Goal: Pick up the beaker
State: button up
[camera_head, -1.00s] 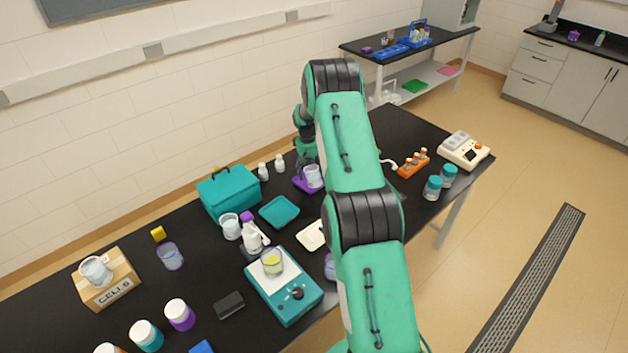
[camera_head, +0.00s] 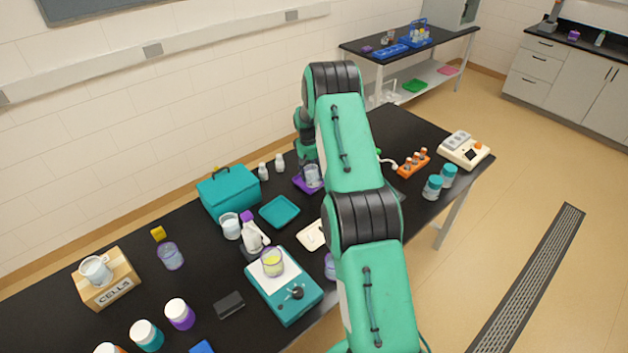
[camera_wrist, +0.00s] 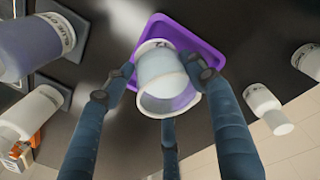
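The clear beaker (camera_head: 312,176) stands on a small purple tray (camera_head: 299,183) on the black bench, left of my arm. In the wrist view the beaker (camera_wrist: 165,80) is in the middle, over the purple tray (camera_wrist: 205,50). My gripper (camera_wrist: 160,68) has its dark fingers around it: one at its left side, one at its right and one below it in the picture. The two side fingertips bend in against the beaker wall. My gripper (camera_head: 310,163) is partly hidden in the head view. I see no gap between beaker and tray.
Two small white bottles (camera_head: 272,167) stand left of the tray. A teal tray (camera_head: 280,212), a teal box (camera_head: 229,191) and a balance (camera_head: 284,289) with another beaker are nearer. An orange tube rack (camera_head: 414,164) and lidded jars lie right of my arm.

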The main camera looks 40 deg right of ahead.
jog(key=shift+c, duration=0.7)
jog(key=shift+r, duration=0.25)
jog(key=shift+r, duration=1.6)
jog(key=s+a+r, duration=0.1)
jog(key=s+a, duration=0.7)
jog(key=s, duration=0.5)
jog(key=shift+s+r+b, duration=0.2)
jog(key=shift+s+b, duration=0.05)
jog(key=shift+b, duration=0.2)
jog(key=shift+s+a, duration=0.1)
jog(key=shift+m+p, duration=0.3)
jog(key=shift+p, duration=0.05)
jog(key=shift+w+f+m+t+p, duration=0.2)
jog(key=shift+m+t+p, duration=0.45)
jog(key=shift+m+p, duration=0.45)
jog(key=shift+w+f+m+t+p, duration=0.1)
jog(key=shift+w+m+t+p, duration=0.15)
jog(key=shift+m+t+p, duration=0.65)
jog(key=shift+w+d, duration=0.15)
jog(key=shift+d, duration=0.05)
